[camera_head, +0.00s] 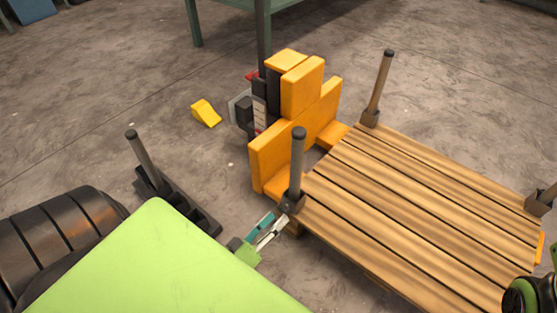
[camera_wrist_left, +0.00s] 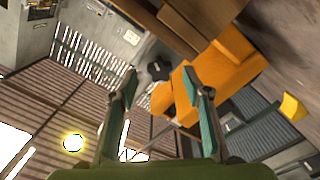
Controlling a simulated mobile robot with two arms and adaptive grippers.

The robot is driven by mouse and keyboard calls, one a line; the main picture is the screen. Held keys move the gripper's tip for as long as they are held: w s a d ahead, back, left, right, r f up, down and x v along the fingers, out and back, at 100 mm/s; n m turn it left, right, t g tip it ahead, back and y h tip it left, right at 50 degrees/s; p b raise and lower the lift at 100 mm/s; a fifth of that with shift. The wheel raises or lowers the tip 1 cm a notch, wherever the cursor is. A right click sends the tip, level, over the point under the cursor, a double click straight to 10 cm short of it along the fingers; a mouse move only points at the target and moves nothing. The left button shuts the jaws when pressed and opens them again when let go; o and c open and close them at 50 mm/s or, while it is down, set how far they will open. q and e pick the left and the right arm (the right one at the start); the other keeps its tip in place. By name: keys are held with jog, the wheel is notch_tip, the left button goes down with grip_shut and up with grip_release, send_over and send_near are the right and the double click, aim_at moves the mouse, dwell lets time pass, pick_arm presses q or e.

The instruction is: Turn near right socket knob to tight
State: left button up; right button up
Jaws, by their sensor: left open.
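A wooden slatted pallet (camera_head: 420,200) has grey posts standing in dark sockets at its corners. The post (camera_head: 298,160) at the pallet's left corner stands upright in a dark socket (camera_head: 292,202). Another post (camera_head: 380,85) stands at the back corner, and a dark socket (camera_head: 540,203) is at the right edge. I cannot make out any knob clearly. My left gripper (camera_head: 270,229) is beside the left corner socket, partly hidden by my green arm. In the left wrist view its two teal fingers (camera_wrist_left: 166,95) are apart, with nothing held between them.
An orange pallet-jack-like machine (camera_head: 305,90) stands against the pallet's left end; its orange body (camera_wrist_left: 225,65) fills part of the wrist view. A yellow wedge (camera_head: 205,112) lies on the floor. A loose post on a black base (camera_head: 145,155) stands left.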

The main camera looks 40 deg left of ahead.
pick_arm(q)
jog(key=s, duration=0.9)
jog(key=shift+a, duration=0.4)
jog(key=shift+s, duration=0.25)
